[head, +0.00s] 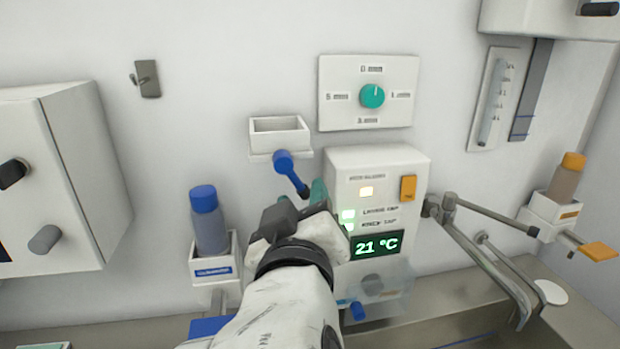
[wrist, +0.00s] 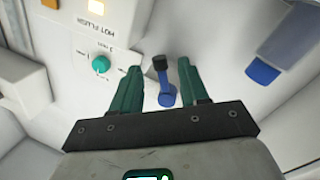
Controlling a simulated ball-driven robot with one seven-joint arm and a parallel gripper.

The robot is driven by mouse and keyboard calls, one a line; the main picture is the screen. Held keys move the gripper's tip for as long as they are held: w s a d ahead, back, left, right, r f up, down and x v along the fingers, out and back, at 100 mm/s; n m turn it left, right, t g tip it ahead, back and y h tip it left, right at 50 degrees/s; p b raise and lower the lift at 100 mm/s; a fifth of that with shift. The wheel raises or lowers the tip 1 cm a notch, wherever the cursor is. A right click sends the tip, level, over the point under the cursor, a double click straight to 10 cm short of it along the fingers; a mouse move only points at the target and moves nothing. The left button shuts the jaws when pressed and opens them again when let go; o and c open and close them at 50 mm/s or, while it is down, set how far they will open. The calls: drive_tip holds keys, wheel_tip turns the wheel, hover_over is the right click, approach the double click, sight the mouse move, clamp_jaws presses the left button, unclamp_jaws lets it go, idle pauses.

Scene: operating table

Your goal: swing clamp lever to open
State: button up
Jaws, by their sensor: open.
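A lever with a blue rounded end (head: 284,163) and a dark pivot block is on the wall, below a small white box and left of the white control unit. In the wrist view the blue lever (wrist: 166,92) shows between my two teal fingers, with its black block near the fingertips. My gripper (wrist: 160,68) is open, one finger on each side of the lever. I see no clear contact. In the head view my gripper (head: 318,192) is in front of the unit's left edge, and my wrist hides the lower-left part of the unit.
The white control unit (head: 378,164) with a 21 °C display stands close right. A blue-capped bottle (head: 208,222) sits in a holder at left. The small white box (head: 279,138) is just above the lever. Metal bars (head: 480,265) jut out at right.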

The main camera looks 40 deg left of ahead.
sight(302, 193)
drive_tip(key=shift+p+x, duration=0.3)
drive_tip(key=shift+x, duration=2.35)
drive_tip(key=shift+c, duration=0.2)
clamp_jaws()
